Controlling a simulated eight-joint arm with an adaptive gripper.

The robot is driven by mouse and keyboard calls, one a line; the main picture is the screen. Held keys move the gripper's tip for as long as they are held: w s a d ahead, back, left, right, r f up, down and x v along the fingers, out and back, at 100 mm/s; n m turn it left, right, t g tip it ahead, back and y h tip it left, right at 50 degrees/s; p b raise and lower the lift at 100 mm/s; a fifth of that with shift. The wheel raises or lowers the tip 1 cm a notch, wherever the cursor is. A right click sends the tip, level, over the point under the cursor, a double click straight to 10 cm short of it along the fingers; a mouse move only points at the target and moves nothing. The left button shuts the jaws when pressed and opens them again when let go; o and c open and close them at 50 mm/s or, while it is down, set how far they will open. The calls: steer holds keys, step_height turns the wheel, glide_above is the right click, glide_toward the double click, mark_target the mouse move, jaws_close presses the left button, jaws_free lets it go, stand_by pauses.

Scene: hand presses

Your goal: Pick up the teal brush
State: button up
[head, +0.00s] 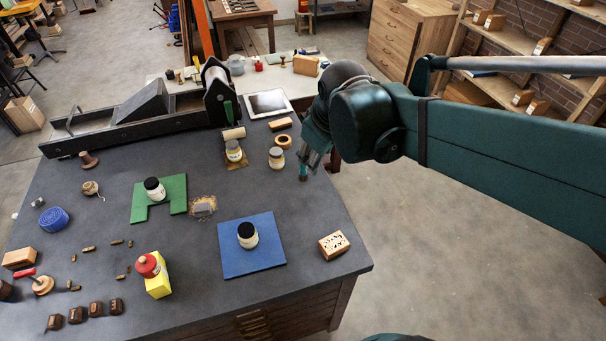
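I cannot make out a teal brush for certain. A small teal part shows at the fingertips, and I cannot tell whether it belongs to the gripper or is something held. A slim green upright piece (228,112) shows at the right end of the press; I cannot tell what it is.
A long black press (130,122) lies across the table's back. Jars stand on a green piece (175,188), a blue sheet (236,267) and a brown pad. A carved block (333,245) lies near the right edge.

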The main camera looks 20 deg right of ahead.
steer(key=w+d+f+n+g, duration=0.1)
steer(key=w+f+n, duration=0.25)
steer(key=w, duration=0.25)
steer(key=w+f+n+g, duration=0.2)
steer(key=w+f+n, duration=0.15)
steer(key=w, duration=0.35)
steer(key=n+g+h, duration=0.1)
steer(key=n+g, duration=0.1)
steer(key=n, duration=0.3)
glide_above(303, 172)
steer(key=f, duration=1.6)
steer(key=shift+w+a, duration=0.15)
steer(key=shift+w, duration=0.15)
steer(key=shift+w+f, duration=0.15)
steer(key=shift+f, duration=0.25)
steer(key=shift+f, duration=1.3)
steer(key=shift+f, duration=0.1)
steer(key=shift+w+d+f+p, duration=0.1)
steer(key=shift+d+f+p, duration=0.1)
steer(key=shift+f, duration=1.05)
steer(key=shift+d+f+p, duration=0.15)
steer(key=shift+f+p, duration=0.05)
steer(key=shift+f, duration=1.05)
